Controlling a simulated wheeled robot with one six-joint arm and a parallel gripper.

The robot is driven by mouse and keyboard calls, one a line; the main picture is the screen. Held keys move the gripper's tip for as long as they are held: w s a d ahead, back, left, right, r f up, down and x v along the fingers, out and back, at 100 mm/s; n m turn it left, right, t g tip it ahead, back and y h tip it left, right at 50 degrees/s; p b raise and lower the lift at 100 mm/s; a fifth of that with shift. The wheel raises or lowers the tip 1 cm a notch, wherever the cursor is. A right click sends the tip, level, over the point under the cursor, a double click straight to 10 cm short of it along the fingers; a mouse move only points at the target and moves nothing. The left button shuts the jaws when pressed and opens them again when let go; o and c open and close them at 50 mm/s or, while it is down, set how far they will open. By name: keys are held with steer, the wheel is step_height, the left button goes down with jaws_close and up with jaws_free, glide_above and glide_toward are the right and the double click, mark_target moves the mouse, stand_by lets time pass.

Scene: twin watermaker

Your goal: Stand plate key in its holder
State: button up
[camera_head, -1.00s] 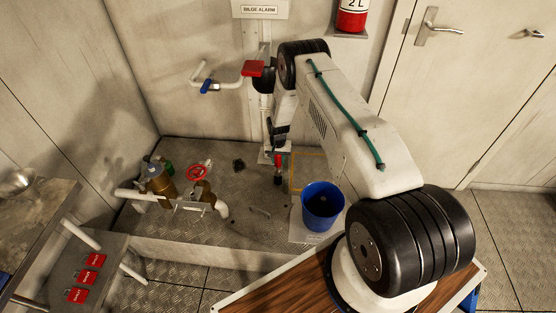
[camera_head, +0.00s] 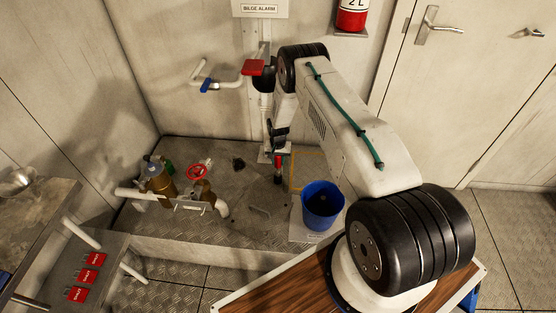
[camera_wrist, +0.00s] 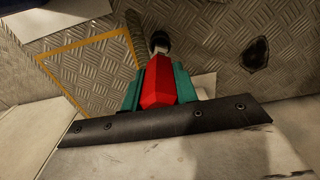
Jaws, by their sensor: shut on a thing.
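The plate key (camera_wrist: 158,85) has a red grip and a dark rounded end pointing away from my gripper. In the wrist view my gripper (camera_wrist: 160,82) is shut on the red grip, with a teal finger on each side. In the head view the key (camera_head: 278,162) hangs roughly upright below my gripper (camera_head: 278,150), above the chequered floor near the foot of the wall post. I cannot tell whether its lower end touches anything. A grey tube (camera_wrist: 133,38) stands just left of the key in the wrist view; I cannot tell whether it is the holder.
A blue bucket (camera_head: 322,206) stands to the right of the key, by a yellow floor outline (camera_head: 296,168). A dark patch (camera_head: 238,163) and a small bar (camera_head: 260,210) lie on the floor.

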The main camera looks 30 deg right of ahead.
mark_target(278, 164)
steer(key=shift+f, duration=1.7)
steer(key=o, duration=0.9)
steer(key=shift+r, duration=3.95)
